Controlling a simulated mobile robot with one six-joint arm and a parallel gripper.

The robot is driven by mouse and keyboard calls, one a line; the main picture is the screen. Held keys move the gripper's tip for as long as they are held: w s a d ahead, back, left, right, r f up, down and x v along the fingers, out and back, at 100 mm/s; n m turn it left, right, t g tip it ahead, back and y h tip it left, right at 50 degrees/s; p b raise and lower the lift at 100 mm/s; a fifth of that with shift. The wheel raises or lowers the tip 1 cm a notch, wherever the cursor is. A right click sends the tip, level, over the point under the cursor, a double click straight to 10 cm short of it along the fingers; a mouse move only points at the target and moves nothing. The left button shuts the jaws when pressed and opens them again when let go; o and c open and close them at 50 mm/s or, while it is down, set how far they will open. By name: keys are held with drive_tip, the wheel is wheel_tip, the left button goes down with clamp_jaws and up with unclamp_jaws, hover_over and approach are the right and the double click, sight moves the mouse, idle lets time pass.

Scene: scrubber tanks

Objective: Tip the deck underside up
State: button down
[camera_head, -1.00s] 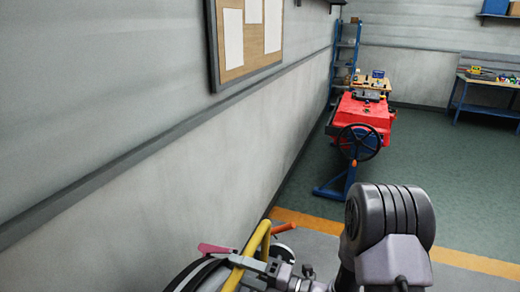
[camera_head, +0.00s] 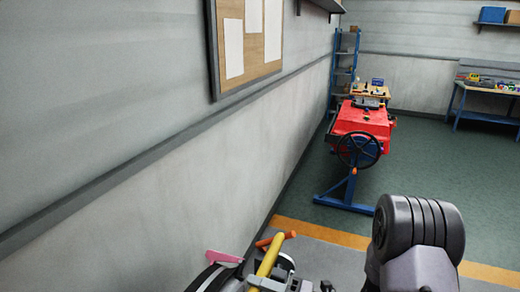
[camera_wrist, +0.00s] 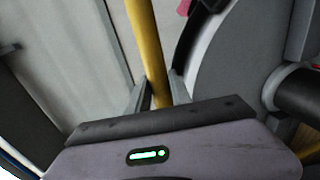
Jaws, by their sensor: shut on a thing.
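A red body (camera_head: 362,122) on a blue stand (camera_head: 345,192) with a black handwheel (camera_head: 358,149) stands ahead; it looks like the deck, upper face showing, but I cannot be sure. My gripper (camera_wrist: 160,98) is shut around a yellow bar (camera_wrist: 148,45), its grey fingers on either side. The same bar shows at the bottom of the head view (camera_head: 268,256), beside a pink lever (camera_head: 223,256) and an orange handle (camera_head: 276,240). What the bar joins below is cut off by the frame. My gripper is well away from the red body.
A grey wall (camera_head: 120,220) with a notice board (camera_head: 246,45) runs close along the left. A blue shelf rack (camera_head: 343,70) and wooden bench (camera_head: 370,90) stand behind the red body. A blue workbench (camera_head: 485,92) is at the right. Open green floor (camera_head: 450,160) lies right of the stand.

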drive_tip(key=v, duration=0.2)
drive_tip(key=shift+s+d+f, duration=0.1)
drive_tip(key=shift+d+f, duration=0.1)
drive_tip(key=shift+d, duration=0.05)
drive_tip(key=s+d+f, duration=0.2)
drive_tip(key=s+d, duration=0.1)
drive_tip(key=d, duration=0.3)
drive_tip(key=shift+d, duration=0.2)
drive_tip(key=shift+f, duration=0.1)
drive_tip(key=d+f, duration=0.1)
drive_tip(key=s+d+f+b, duration=0.1)
drive_tip(key=d, duration=0.1)
drive_tip(key=d+f, duration=0.1)
drive_tip(key=shift+s+d+b, duration=0.25)
drive_tip(key=shift+s+b, duration=0.1)
drive_tip(key=shift+s, duration=0.05)
drive_tip(key=c, duration=1.8)
unclamp_jaws()
drive_tip(key=shift+s+d+f, duration=0.2)
drive_tip(key=shift+d+f, duration=0.1)
drive_tip(key=shift+d, duration=0.25)
drive_tip(key=shift+c, duration=0.2)
drive_tip(key=shift+c, duration=0.2)
